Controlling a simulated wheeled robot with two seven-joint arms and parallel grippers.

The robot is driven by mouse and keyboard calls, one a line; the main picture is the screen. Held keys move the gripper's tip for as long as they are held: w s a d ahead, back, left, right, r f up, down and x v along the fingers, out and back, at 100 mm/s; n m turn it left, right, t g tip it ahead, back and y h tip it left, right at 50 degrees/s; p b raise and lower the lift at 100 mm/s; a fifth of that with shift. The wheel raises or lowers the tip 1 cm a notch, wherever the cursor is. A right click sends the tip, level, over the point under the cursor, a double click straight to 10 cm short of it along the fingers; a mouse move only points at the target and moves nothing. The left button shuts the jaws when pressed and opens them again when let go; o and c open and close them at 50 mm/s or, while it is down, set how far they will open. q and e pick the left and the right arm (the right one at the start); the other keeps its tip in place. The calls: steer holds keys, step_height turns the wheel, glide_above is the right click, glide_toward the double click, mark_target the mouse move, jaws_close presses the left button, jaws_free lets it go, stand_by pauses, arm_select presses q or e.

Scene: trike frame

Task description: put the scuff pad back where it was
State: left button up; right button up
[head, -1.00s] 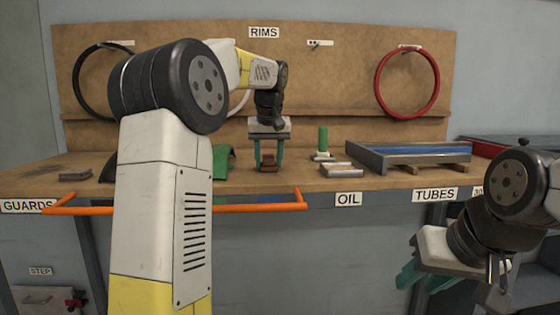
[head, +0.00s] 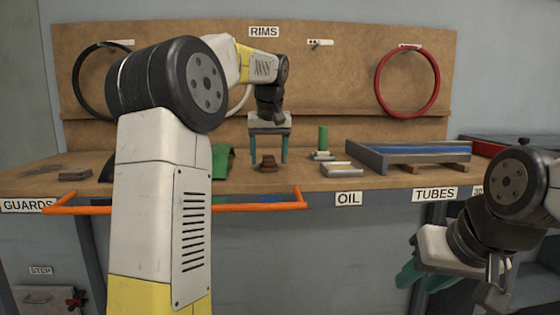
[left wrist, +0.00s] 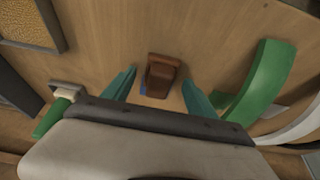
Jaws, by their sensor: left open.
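A small brown block (head: 267,163), which I take to be the scuff pad, sits on the wooden bench. It also shows in the left wrist view (left wrist: 161,76), with a bit of blue at its lower edge. My left gripper (head: 269,158) is open above the bench, pointing down. Its teal fingers stand to either side of the block, with visible gaps in the left wrist view. My right gripper (head: 424,276) hangs low at the right, in front of the bench; its jaw opening is unclear.
A green curved piece (head: 222,162) lies left of the block. An orange bar (head: 250,207) runs along the front edge.

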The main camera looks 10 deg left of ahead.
arm_select(q)
steer(key=v, duration=1)
steer(key=shift+s+r, duration=0.15)
steer(key=shift+r, duration=0.1)
stand_by(0.7)
